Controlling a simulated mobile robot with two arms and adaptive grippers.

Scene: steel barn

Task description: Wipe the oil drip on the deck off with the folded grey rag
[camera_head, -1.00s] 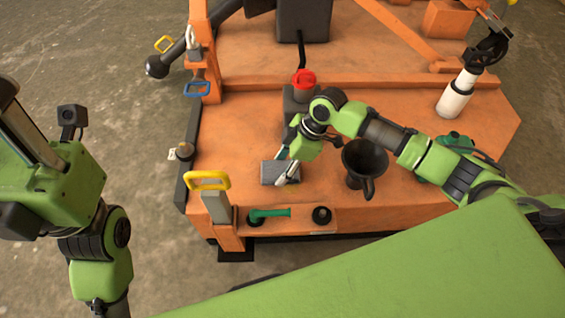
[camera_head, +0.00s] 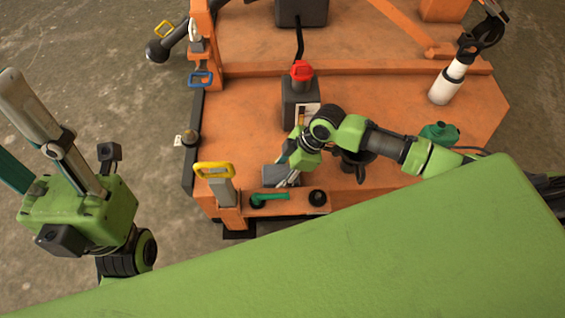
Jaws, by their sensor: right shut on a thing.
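The folded grey rag (camera_head: 272,176) lies low over the orange deck (camera_head: 385,110), near its front edge and right of the yellow-handled tool. My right gripper (camera_head: 288,181) reaches down from the right and is shut on the rag's right part, with its fingers covering some of it. I see no oil drip on the bare deck; it may be hidden under the rag or behind my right arm. My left gripper (camera_head: 14,122) is at the left, over the concrete floor and away from the deck. Its fingers are spread and empty.
A dark can with a red cap (camera_head: 301,95) stands behind the rag. A black funnel (camera_head: 357,170) is close on the right, partly behind my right arm. The yellow-handled tool (camera_head: 214,170) and a green-handled tool (camera_head: 272,197) are at the front edge. A white bottle (camera_head: 445,85) stands farther right.

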